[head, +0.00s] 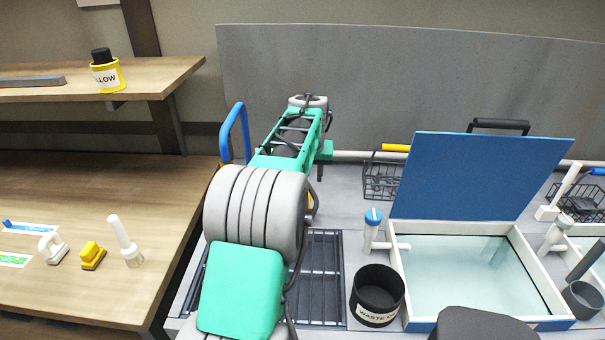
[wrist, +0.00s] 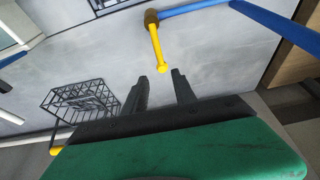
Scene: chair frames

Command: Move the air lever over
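The air lever (wrist: 156,44) is a short yellow handle with a round end, on a brass-coloured pivot (wrist: 151,17) at the end of a light blue pipe (wrist: 192,8) in the wrist view. My gripper (wrist: 160,76) shows there as two dark fingers standing apart with nothing between them. The lever's round end appears just beyond the gap between the fingertips; I cannot tell the depth or see any contact. In the head view a bent blue pipe (head: 236,128) stands left of my green and grey arm, which hides most of the lever area and the gripper.
A wire basket (wrist: 80,106) with a yellow handle lies left of the fingers in the wrist view. In the head view a blue-lidded water basin (head: 409,285) and a black waste bin (head: 377,286) stand right of my arm. A wooden table (head: 60,195) is at left.

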